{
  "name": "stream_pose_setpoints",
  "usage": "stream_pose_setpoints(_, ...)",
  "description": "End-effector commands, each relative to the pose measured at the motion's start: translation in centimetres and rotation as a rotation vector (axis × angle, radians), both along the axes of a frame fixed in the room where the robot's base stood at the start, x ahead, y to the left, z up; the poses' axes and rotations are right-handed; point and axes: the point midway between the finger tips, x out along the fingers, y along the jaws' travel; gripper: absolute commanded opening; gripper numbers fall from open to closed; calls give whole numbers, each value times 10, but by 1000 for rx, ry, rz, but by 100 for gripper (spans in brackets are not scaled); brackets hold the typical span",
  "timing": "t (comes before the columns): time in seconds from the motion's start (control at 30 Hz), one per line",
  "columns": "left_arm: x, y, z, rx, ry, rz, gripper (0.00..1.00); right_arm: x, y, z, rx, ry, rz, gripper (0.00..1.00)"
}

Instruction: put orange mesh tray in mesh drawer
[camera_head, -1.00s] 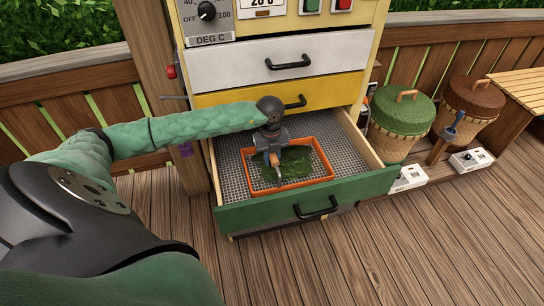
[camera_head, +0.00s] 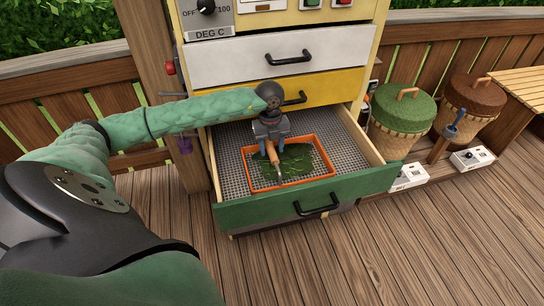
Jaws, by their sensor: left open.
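The orange mesh tray (camera_head: 318,177), a rectangular orange frame holding dark green leaves (camera_head: 300,162), lies inside the pulled-out mesh drawer (camera_head: 228,172). The drawer has a grey mesh floor, a green front and a black handle. The tray appears to rest flat on the mesh, with mesh showing around it. My left gripper (camera_head: 274,165) is over the tray's left part, pointing down. It is open, with a brownish, metal-tipped part reaching down in front of the leaves. Whether it touches the tray is unclear. My right gripper is not in view.
Closed yellow (camera_head: 330,92) and white (camera_head: 340,53) drawers sit above the open one. A wooden post (camera_head: 160,80) stands left of the cabinet. Lidded baskets (camera_head: 400,115) and small white boxes (camera_head: 408,177) stand to the right. The wooden deck in front is clear.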

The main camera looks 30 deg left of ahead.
Motion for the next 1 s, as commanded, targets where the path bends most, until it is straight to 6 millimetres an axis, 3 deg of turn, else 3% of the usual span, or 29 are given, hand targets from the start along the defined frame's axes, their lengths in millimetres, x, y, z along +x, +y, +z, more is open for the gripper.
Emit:
stream_pose_setpoints(0.1, 3, 3, 21, 2, -6, 0, 47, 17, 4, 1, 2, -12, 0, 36)
stream_pose_setpoints(0.4, 6, 7, 67, 0, -3, 1, 47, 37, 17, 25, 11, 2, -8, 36)
stream_pose_setpoints(0.6, 6, 8, 78, 1, -1, 1, 47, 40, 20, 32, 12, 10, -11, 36)
stream_pose_setpoints(1.0, 6, 8, 80, 1, -1, 1, 47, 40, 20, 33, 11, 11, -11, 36)
